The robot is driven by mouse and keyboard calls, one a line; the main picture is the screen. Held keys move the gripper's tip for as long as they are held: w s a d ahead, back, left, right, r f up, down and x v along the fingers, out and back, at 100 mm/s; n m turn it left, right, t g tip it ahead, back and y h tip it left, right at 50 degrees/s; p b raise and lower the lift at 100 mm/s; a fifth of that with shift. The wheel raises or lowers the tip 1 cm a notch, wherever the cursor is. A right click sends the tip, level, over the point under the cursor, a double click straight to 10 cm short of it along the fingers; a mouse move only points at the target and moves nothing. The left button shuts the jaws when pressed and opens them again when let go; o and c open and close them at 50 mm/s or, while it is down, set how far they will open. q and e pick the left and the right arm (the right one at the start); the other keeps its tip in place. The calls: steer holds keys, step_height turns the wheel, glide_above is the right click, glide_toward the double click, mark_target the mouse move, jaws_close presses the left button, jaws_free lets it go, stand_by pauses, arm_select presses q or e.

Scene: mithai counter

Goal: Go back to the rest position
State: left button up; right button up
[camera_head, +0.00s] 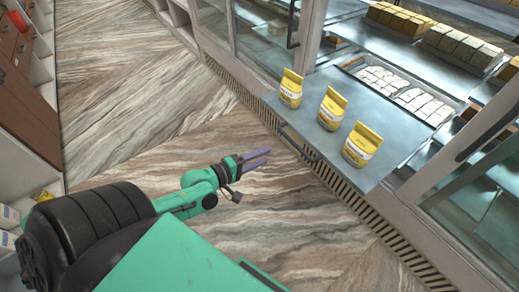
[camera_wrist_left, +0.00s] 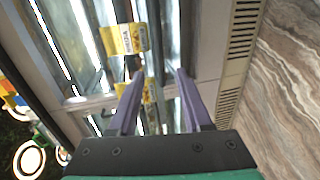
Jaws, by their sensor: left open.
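My left gripper (camera_head: 268,157) is over the wood-grain floor in the head view, short of the steel counter shelf. Its two purple fingers are apart, with nothing between them that I can see held; in the left wrist view the open gripper (camera_wrist_left: 158,75) points toward the counter. My right gripper is not in view. Three yellow and white packets, a far one (camera_head: 291,88), a middle one (camera_head: 332,108) and a near one (camera_head: 362,145), stand upright in a row on the shelf (camera_head: 395,170), apart from my gripper.
A glass display case (camera_head: 250,35) with sweets in trays (camera_head: 405,95) runs along the right. A slatted vent (camera_head: 365,220) lines its base. Brown cabinets (camera_head: 25,100) stand at the left. The floor (camera_head: 130,110) between them is clear.

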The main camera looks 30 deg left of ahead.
arm_select(q)
steer(key=shift+s+a+r, duration=0.1)
steer(key=shift+s, duration=0.2)
steer(key=s+a+f+m+g+y, duration=0.25)
steer(key=a+f, duration=0.35)
steer(key=f, duration=0.6)
steer(key=s+f+m+g+y, duration=0.1)
steer(key=s+f+m+g, duration=0.25)
steer(key=s+f, duration=0.5)
steer(key=s+f+m+g+y, duration=0.25)
steer(key=s+f+m, duration=0.3)
steer(key=f, duration=0.65)
steer(key=s+d+f+m+g, duration=0.5)
steer(key=s+d+f, duration=0.15)
steer(key=s, duration=0.45)
steer(key=s+a+r+p, duration=0.1)
steer(key=r+p, duration=0.6)
steer(key=p, duration=0.1)
steer(key=s+r+p, duration=0.2)
steer(key=r+p, duration=0.6)
steer(key=shift+s+a+p, duration=0.25)
steer(key=shift+a+p, duration=0.05)
steer(key=shift+a, duration=0.1)
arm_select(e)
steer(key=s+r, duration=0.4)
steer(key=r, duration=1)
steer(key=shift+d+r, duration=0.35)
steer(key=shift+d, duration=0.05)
